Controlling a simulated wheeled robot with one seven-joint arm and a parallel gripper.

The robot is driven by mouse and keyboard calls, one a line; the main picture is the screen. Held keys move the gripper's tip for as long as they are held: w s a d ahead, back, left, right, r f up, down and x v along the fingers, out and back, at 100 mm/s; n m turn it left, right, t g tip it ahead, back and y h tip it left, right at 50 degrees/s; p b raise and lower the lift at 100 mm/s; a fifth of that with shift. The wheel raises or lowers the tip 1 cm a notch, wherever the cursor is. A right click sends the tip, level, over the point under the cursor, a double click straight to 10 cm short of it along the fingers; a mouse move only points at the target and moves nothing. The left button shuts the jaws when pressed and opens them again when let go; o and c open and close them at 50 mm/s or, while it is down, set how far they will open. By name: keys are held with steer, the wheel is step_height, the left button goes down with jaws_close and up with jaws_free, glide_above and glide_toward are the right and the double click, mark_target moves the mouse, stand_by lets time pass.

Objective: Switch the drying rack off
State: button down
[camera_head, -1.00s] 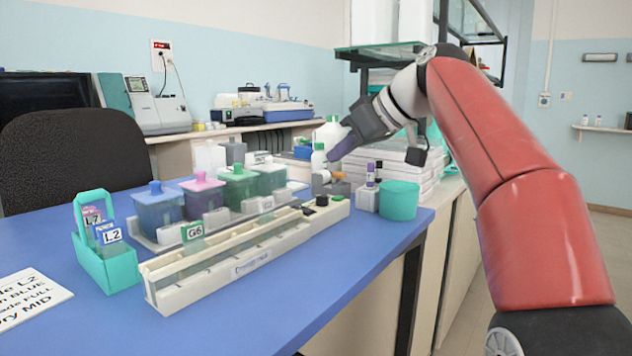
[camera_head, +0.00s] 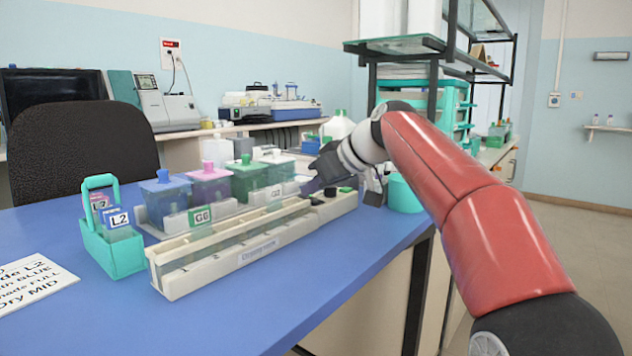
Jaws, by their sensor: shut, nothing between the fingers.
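The drying rack (camera_head: 262,256) is a long cream-white trough lying diagonally on the blue table. Which way any control is set is too small to tell. My gripper (camera_head: 306,189) is shut and empty, pointing down and left at the rack's right end beside the controls. Its tips are partly hard to make out, and I cannot tell whether they touch the rack.
Staining jars with blue, pink and green lids (camera_head: 208,184) stand behind the rack. A teal slide holder (camera_head: 114,254) stands to the left, by a printed card (camera_head: 36,288). A teal cup (camera_head: 404,196) is right of the rack, partly behind my arm. The table in front is clear.

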steer(key=shift+f, duration=0.25)
steer(key=shift+a, duration=0.1)
steer(key=shift+w+a+r, duration=0.1)
steer(key=shift+w+a+r+p, duration=0.15)
steer(key=shift+w+a+p, duration=0.35)
steer(key=shift+p, duration=0.2)
steer(key=shift+s+r, duration=0.1)
steer(key=shift+r, duration=0.05)
